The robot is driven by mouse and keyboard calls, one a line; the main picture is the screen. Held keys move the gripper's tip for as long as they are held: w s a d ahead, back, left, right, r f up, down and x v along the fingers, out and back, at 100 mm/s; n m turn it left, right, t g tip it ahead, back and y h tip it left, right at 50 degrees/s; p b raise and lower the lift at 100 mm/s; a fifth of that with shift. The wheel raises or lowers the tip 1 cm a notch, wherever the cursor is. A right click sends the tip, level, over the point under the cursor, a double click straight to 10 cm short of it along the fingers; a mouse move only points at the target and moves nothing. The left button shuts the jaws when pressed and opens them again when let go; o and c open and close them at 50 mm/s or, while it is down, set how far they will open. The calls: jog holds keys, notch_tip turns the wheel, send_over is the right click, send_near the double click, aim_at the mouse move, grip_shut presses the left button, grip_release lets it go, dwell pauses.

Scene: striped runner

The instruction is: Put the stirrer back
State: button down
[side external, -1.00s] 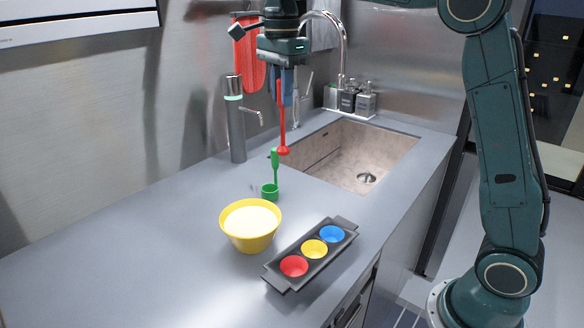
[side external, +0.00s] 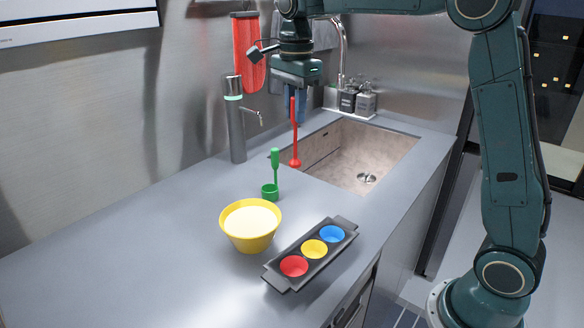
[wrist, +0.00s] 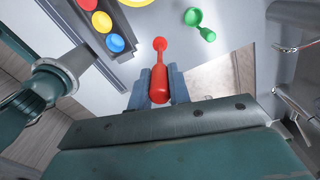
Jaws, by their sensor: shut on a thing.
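The red stirrer (side external: 294,135) hangs upright, knob end down, above the counter near the sink's left edge. My gripper (side external: 295,104) is shut on its upper handle. In the wrist view the red stirrer (wrist: 159,75) sits between the two blue-grey fingers of my gripper (wrist: 158,88). A yellow bowl (side external: 250,238) with pale contents stands nearer the camera. A dark tray (side external: 281,286) holds red, yellow and blue round cups.
The sink (side external: 350,150) opens behind and to the right of the green cup. A tall grey tap-like dispenser (side external: 236,125) stands against the wall. Soap bottles (side external: 356,99) stand behind the sink. The counter (side external: 120,250) is bare at the left.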

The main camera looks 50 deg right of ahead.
aim_at(295, 162)
notch_tip(295, 162, down, 10)
jog(key=shift+r, duration=0.2)
jog(key=shift+f, duration=2.3)
jog(key=c, duration=1.3)
grip_release()
notch_tip(295, 162, up, 12)
jog(key=shift+r, duration=0.2)
